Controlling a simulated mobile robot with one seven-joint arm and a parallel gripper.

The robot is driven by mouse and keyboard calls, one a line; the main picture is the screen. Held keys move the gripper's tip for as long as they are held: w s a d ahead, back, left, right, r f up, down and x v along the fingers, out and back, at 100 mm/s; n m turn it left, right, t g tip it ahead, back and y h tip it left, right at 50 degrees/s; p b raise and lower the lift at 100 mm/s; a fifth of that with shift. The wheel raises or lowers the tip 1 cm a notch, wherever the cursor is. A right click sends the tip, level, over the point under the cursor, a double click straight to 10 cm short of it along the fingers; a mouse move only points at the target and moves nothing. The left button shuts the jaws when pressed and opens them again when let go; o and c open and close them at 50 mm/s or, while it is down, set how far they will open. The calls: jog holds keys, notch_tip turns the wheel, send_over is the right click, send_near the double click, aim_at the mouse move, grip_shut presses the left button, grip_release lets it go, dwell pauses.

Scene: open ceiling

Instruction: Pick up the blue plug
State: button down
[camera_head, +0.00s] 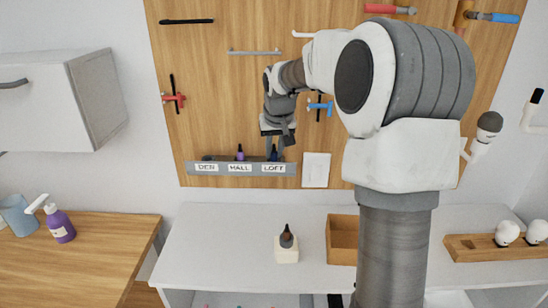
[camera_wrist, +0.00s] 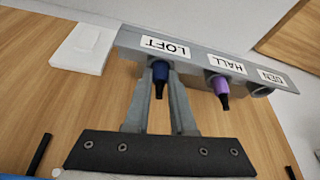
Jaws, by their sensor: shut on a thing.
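The blue plug (camera_wrist: 160,71) sits at the LOFT place of a grey labelled rail (camera_wrist: 205,68), its dark tip pointing away from the rail. In the head view the blue plug (camera_head: 274,155) shows small above the LOFT label on the rail (camera_head: 192,168). My gripper (camera_wrist: 160,72) has its two grey fingers on either side of the blue plug, shut on it. In the head view my gripper (camera_head: 273,148) is at the rail's right end. A purple plug (camera_wrist: 220,87) stands at HALL beside it. The DEN place shows a round socket without a plug.
A wooden pegboard (camera_head: 225,90) with hung tools is behind the rail. A white plate (camera_head: 316,170) is right of the rail. Below, a white counter (camera_head: 220,240) holds a dark-topped bottle (camera_head: 287,247) and a wooden box (camera_head: 342,233).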

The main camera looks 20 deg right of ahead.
aim_at(274, 153)
notch_tip(274, 153, up, 4)
jog(key=shift+r, duration=0.25)
jog(key=s+d+r, duration=0.6)
jog(key=s+d, duration=0.1)
jog(key=d, duration=0.2)
jog(key=shift+s+r, duration=0.15)
jog(key=shift+r, duration=0.1)
dwell(0.6)
